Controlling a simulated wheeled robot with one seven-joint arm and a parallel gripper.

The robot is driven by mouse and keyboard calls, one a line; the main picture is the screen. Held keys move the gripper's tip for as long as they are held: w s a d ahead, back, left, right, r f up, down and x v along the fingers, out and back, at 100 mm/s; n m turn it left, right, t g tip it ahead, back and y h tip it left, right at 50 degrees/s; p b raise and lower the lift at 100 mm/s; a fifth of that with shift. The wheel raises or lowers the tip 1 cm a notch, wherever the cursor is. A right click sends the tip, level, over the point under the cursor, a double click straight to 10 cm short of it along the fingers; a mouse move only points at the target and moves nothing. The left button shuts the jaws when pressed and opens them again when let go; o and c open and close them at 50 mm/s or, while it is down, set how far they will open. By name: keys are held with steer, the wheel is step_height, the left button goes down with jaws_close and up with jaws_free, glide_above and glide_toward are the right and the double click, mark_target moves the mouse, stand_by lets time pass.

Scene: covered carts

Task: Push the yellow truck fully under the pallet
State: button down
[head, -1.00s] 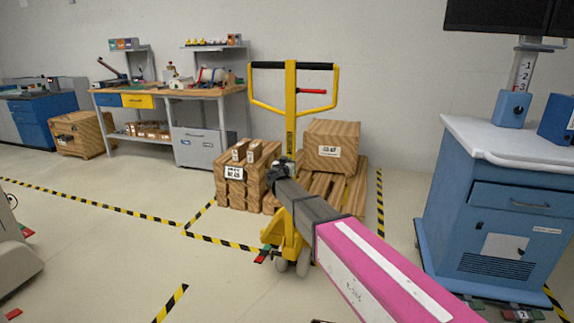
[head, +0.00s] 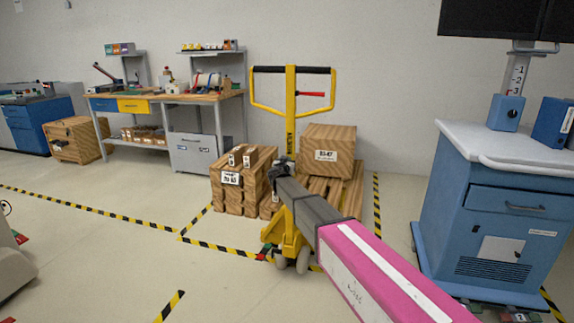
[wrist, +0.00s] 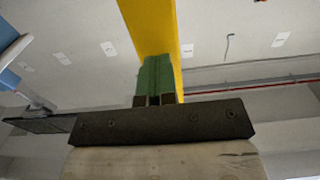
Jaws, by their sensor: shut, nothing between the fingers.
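The yellow truck (head: 291,110) stands upright in the head view, its looped handle on top and its yellow base and wheels on the floor. The wooden pallet (head: 349,192) lies behind it, with boxes on it. The truck's forks are hidden by my arm and the boxes, so how far they reach under the pallet cannot be told. My gripper (head: 279,166) is at the truck's mast, low on its front. In the wrist view my green fingers (wrist: 158,80) are shut and empty, with their tips against or very near the yellow mast (wrist: 152,28).
Wooden boxes (head: 242,180) are stacked left of the mast, and another box (head: 328,150) sits on the right. A blue cabinet (head: 490,215) stands at right and a workbench (head: 165,97) at back left. Striped floor tape (head: 100,214) marks the bay. Floor at left is open.

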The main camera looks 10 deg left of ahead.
steer(key=shift+w, duration=0.6)
steer(key=w+d, duration=0.1)
steer(key=w, duration=1.2)
steer(key=shift+w, duration=0.35)
stand_by(0.9)
steer(key=shift+d, duration=0.1)
steer(key=shift+w, duration=5.2)
steer(key=s, duration=0.7)
steer(key=shift+s+d, duration=0.1)
steer(key=shift+d, duration=0.05)
